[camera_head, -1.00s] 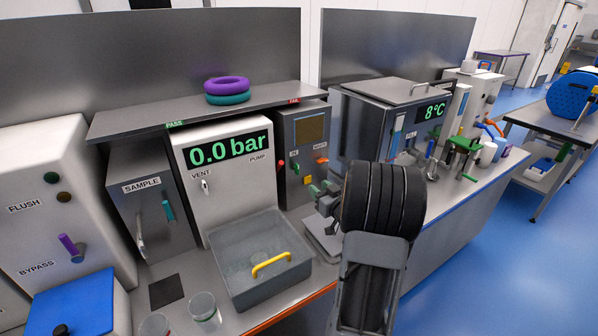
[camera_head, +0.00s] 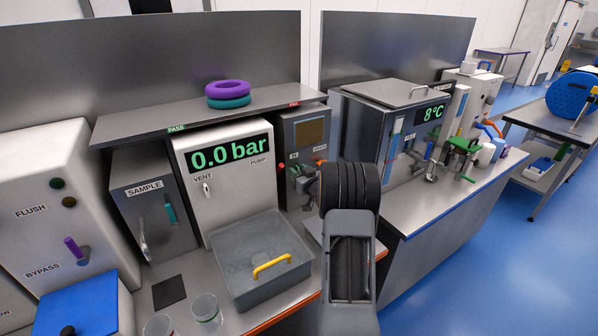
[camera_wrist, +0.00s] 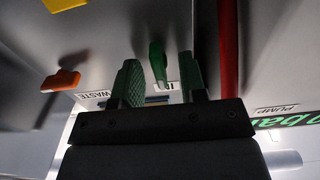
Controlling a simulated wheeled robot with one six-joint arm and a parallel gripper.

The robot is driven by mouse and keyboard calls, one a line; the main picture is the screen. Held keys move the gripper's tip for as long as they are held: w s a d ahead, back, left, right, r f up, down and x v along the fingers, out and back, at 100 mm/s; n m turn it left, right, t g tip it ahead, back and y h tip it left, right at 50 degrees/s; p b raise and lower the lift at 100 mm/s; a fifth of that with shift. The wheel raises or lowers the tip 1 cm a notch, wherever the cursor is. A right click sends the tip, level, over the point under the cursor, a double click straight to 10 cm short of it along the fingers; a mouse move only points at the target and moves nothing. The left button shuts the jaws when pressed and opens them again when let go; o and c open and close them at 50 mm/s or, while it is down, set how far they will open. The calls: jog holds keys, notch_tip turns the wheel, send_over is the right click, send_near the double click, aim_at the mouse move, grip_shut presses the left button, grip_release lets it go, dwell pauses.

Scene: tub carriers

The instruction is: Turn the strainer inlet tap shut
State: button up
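A dark grey cabinet (camera_head: 306,125) with a small screen stands right of the 0.0 bar unit. In the wrist view it carries a green tap handle (camera_wrist: 157,62) by a label that appears to read IN. My gripper (camera_wrist: 159,75) is open, with one green-padded finger on each side of this handle and visible gaps to both. The handle points along the fingers in that view. In the head view my gripper (camera_head: 300,175) is at the cabinet's lower front and largely hides the green tap. An orange tap (camera_wrist: 61,81) by the WASTE label is left of the fingers.
A red bar (camera_wrist: 229,50) runs close beside the right finger. A grey tub (camera_head: 240,270) with a yellow handle stands on the bench at front left. A steel shelf (camera_head: 140,125) overhangs the units. The 8°C unit (camera_head: 365,130) stands to the right of my arm.

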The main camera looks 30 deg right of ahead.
jog(key=shift+w, duration=0.1)
grip_shut()
jog(key=m+p, duration=0.1)
jog(key=m, duration=0.3)
jog(key=m+p, duration=0.1)
jog(key=m, duration=0.3)
jog(key=m+p, duration=0.1)
jog(key=m, duration=0.4)
jog(key=shift+d, duration=0.25)
jog(key=m, duration=0.2)
jog(key=m+p, duration=0.1)
jog(key=m, duration=0.1)
jog(key=shift+f+m, duration=0.2)
jog(key=shift+m, duration=0.2)
dwell(0.6)
grip_release()
